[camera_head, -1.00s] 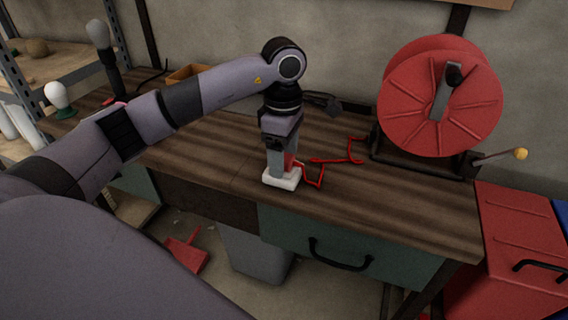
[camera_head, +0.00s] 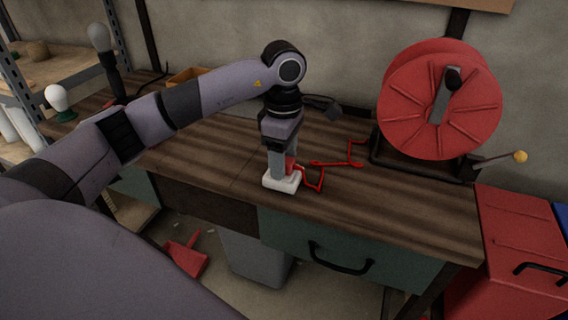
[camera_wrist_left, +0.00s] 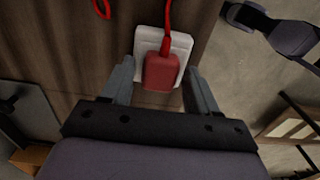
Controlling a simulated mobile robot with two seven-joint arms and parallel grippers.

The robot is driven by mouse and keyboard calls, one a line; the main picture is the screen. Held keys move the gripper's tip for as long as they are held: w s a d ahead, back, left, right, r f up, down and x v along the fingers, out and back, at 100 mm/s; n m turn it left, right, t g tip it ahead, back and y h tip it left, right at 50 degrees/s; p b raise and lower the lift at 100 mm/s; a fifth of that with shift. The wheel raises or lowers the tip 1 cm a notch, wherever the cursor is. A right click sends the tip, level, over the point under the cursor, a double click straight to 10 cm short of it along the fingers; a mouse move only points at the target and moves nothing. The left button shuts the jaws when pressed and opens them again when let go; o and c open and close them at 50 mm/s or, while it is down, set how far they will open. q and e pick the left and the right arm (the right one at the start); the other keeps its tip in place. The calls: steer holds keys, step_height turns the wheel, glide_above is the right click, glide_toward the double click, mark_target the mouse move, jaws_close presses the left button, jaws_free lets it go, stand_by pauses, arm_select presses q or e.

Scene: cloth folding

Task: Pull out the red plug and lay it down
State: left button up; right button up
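The red plug (camera_wrist_left: 161,73) sits on the white socket block (camera_wrist_left: 182,43), with its red cord leading away from it. In the head view the plug (camera_head: 291,165) shows only in part, beside my gripper finger, and the socket block (camera_head: 283,182) rests on the bench near its front edge. My left gripper (camera_head: 280,174) points down over the block. In the left wrist view the gripper (camera_wrist_left: 158,68) is open, one finger on each side of the plug, with gaps visible between them. I cannot make out my right gripper.
The wooden bench (camera_head: 390,205) has bare room right of the socket block. The red cord (camera_head: 345,163) runs across it towards a large red cable reel (camera_head: 440,100) at the back right. A dark item (camera_head: 322,104) lies behind my wrist. A red toolbox (camera_head: 515,240) stands at the right.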

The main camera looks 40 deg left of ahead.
arm_select(q)
jaws_close()
steer(key=shift+r, duration=0.15)
steer(key=shift+r+p, duration=2.15)
steer(key=shift+r, duration=0.7)
